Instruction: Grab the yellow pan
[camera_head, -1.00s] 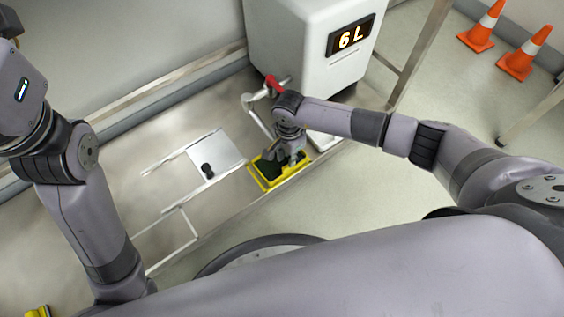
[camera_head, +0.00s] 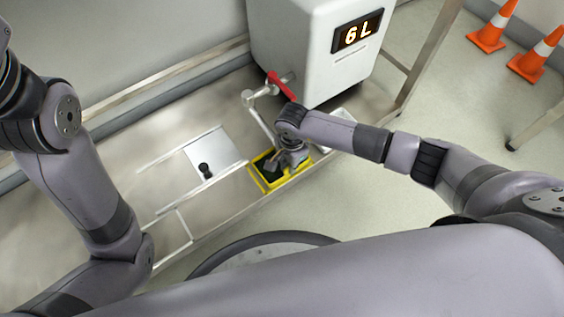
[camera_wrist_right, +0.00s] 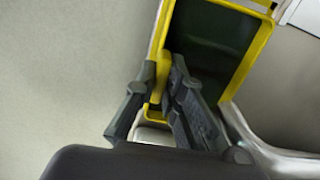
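The yellow pan (camera_head: 268,187) is a small rectangular tray with a dark green inside. It sits on the steel bench near its front edge, below the white tank. My right gripper (camera_head: 273,164) is down at the pan. In the right wrist view, its two fingers (camera_wrist_right: 163,72) lie on either side of the pan's yellow rim (camera_wrist_right: 252,58), close together with the rim between the tips. They appear shut on it. Part of the pan's near end is hidden by the fingers. My left arm is at the left; its gripper is outside the view.
A white tank (camera_head: 305,45) with a "6 L" display stands behind the pan. Its red-handled tap (camera_head: 281,87) and metal spout come down close to my right gripper. A metal plate with a black knob (camera_head: 205,170) lies left of the pan. Orange cones (camera_head: 490,28) stand far right.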

